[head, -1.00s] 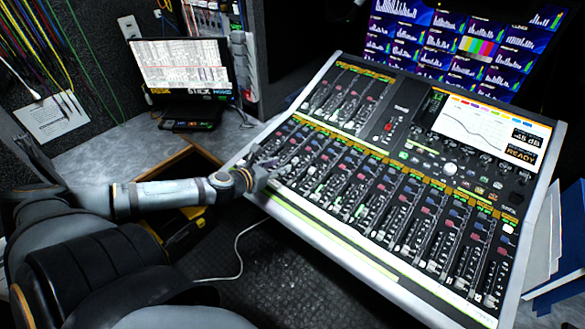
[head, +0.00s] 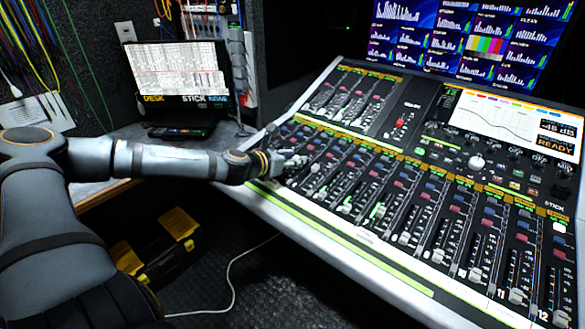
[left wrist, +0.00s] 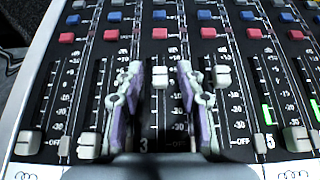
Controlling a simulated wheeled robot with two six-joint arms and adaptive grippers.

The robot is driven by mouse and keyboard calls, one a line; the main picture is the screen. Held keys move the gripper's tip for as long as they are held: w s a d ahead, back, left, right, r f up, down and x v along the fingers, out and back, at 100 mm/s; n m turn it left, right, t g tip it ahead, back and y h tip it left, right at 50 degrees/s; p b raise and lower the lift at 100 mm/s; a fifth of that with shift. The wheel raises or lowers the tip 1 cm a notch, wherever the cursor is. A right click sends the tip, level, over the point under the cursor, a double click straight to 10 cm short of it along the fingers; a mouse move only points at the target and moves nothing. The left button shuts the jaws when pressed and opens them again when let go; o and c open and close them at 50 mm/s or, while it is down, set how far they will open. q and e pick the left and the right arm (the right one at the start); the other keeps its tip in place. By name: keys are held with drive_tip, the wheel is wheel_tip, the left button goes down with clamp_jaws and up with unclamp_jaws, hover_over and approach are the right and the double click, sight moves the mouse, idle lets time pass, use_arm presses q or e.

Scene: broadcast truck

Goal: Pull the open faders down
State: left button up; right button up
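The mixing console (head: 330,232) slopes across the right of the head view, with a row of channel faders along its front. My left gripper (head: 295,160) is over the leftmost channels. In the left wrist view, its two pale and purple fingers (left wrist: 158,85) stand apart. A light fader cap (left wrist: 160,77) on the channel marked 3 shows between them, partway up its slot. Contact cannot be told. Another raised cap (left wrist: 222,76) is just right of the right finger. Two caps at left, one at the bottom (left wrist: 28,143) and its neighbour (left wrist: 90,146), sit near OFF. My right gripper is not in view.
A laptop (head: 182,80) stands on the desk behind my left arm. The console's screen (head: 520,125) and a wall of monitors (head: 450,40) are at the back. A yellow and black toolbox (head: 160,250) and a white cable (head: 235,265) are on the floor.

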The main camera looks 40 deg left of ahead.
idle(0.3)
use_arm(q)
clamp_jaws()
idle(0.3)
